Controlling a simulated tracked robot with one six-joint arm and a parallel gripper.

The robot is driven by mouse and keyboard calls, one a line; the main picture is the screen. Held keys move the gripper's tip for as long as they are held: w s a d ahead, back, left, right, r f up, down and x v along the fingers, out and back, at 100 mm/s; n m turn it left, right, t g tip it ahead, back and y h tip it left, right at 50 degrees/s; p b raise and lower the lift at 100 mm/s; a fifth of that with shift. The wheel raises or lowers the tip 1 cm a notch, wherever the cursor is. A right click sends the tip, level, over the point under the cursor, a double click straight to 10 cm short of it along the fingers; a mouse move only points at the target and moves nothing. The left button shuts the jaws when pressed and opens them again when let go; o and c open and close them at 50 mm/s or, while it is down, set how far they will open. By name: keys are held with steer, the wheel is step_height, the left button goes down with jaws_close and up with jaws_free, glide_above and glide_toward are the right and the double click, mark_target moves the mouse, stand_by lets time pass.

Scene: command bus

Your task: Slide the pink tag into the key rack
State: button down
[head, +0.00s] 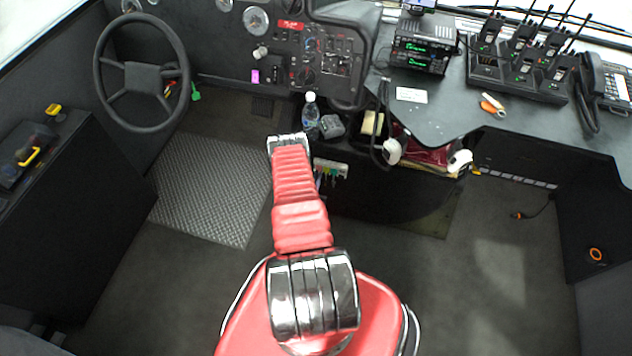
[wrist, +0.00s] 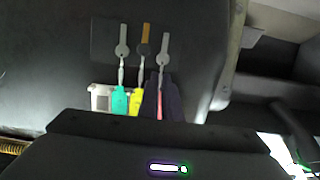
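In the wrist view the pink tag (wrist: 160,106) shows as a thin pink strip, nearly edge-on, between the two dark fingers of my gripper (wrist: 162,100). The gripper looks shut on it. A silver key (wrist: 164,45) lines up with the strip and points up in the picture. The pale key rack (wrist: 101,97) is beside the gripper on the left, partly hidden by my gripper's body. A teal tag (wrist: 121,100) and a yellow tag (wrist: 136,101) with keys are at the rack.
A water bottle (head: 310,113) and a grey object (head: 332,126) stand above the rack. The steering wheel (head: 141,91) is at left. The desk (head: 432,122) with radios (head: 520,70) is at right.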

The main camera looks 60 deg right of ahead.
steer(key=c, duration=1.9)
jaws_free()
steer(key=shift+f+v, duration=0.15)
steer(key=shift+v, duration=0.55)
steer(key=shift+f+v, duration=0.1)
steer(key=shift+v, duration=0.6)
steer(key=a, duration=0.7)
steer(key=shift+s, duration=0.5)
